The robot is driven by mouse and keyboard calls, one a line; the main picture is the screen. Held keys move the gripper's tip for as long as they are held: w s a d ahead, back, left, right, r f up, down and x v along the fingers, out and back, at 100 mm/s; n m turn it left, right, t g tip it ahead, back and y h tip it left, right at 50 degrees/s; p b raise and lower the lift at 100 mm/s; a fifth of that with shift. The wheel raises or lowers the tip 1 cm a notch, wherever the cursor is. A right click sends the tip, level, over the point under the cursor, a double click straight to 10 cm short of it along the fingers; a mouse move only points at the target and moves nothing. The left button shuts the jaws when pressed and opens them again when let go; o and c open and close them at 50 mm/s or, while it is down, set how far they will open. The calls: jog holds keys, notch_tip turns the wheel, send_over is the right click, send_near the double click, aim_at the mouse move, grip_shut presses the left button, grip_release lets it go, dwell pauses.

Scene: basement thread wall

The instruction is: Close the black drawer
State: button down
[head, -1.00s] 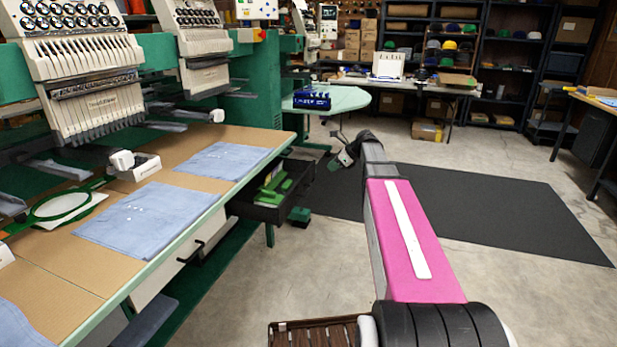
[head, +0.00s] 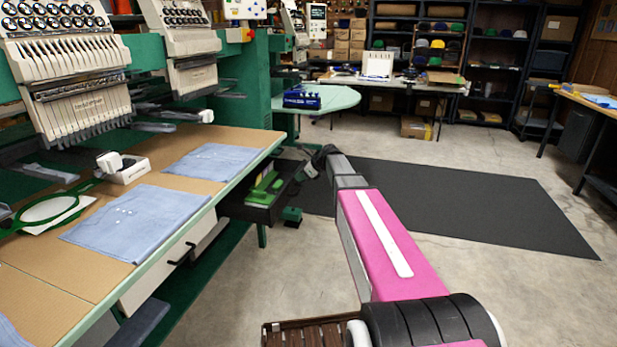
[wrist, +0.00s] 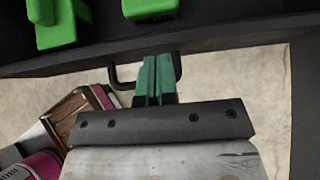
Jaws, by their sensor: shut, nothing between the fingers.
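The black drawer (head: 234,211) stands open under the far end of the green-edged worktable. Green items (head: 264,188) lie inside it. In the wrist view, the drawer's dark front (wrist: 225,48) crosses the top, with its black handle (wrist: 117,80) below. My gripper (wrist: 157,62) has its green fingers together with nothing between them. The fingertips are at the drawer front, in line with the handle's span; I cannot tell whether they touch. In the head view, my arm reaches to the drawer's right side, and the fingertips are hard to make out.
The worktable (head: 60,255) holds blue cloths (head: 135,222) and embroidery machines (head: 70,80). A pale drawer with a black handle (head: 180,252) is nearer. A black mat (head: 450,205) lies on open floor to the right. A pale green table (head: 335,98) stands behind.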

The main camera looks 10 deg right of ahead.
jog(key=shift+w+a, duration=0.15)
jog(key=shift+a, duration=0.2)
jog(key=shift+a, duration=0.1)
